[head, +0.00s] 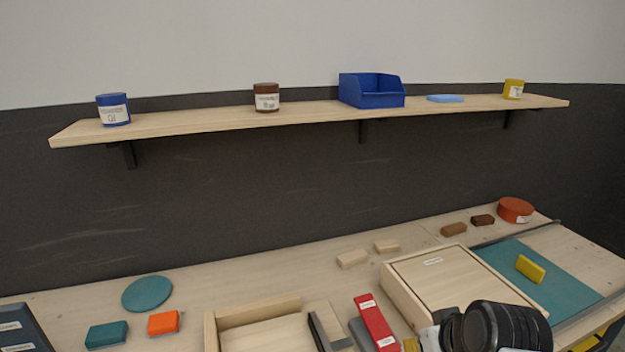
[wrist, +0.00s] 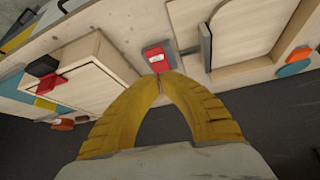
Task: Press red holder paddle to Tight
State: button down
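The red holder paddle (head: 376,322) is a narrow red bar with small white labels at both ends, too small to read. It lies at the front of the bench beside a grey piece (head: 360,334). In the wrist view the red paddle (wrist: 158,60) shows just beyond my fingertips. My gripper (wrist: 160,77) has yellow fingers that meet at their tips with nothing seen between them. The tips are at or very near the paddle's end; I cannot tell whether they touch. In the head view only a bit of yellow finger shows by the paddle's lower end.
A lidded wooden box (head: 455,285) stands right of the paddle. An open wooden tray (head: 255,310) and an upright dark bar (head: 319,332) stand left of it. Two wooden blocks (head: 352,259) lie behind. A shelf (head: 220,118) with jars and a blue bin (head: 371,92) hangs above.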

jog(key=s+r+m+h, duration=0.1)
jog(key=s+r+m, duration=0.1)
jog(key=s+r, duration=0.25)
jog(key=n+g+p, duration=0.4)
jog(key=n, duration=1.8)
send_over(380, 339)
jog(key=s, duration=0.3)
jog(key=s+x, duration=0.2)
jog(key=x, duration=0.5)
jog(key=shift+y, duration=0.4)
jog(key=b+x, duration=0.1)
jog(key=x, duration=0.3)
jog(key=b+x, duration=0.2)
jog(key=x, duration=0.3)
jog(key=d+b+x, duration=0.1)
jog(key=b+x, duration=0.1)
jog(key=x, duration=0.3)
jog(key=shift+s, duration=0.1)
jog(key=shift+f+b, duration=0.7)
jog(key=shift+f, duration=0.1)
jog(key=shift+r, duration=0.1)
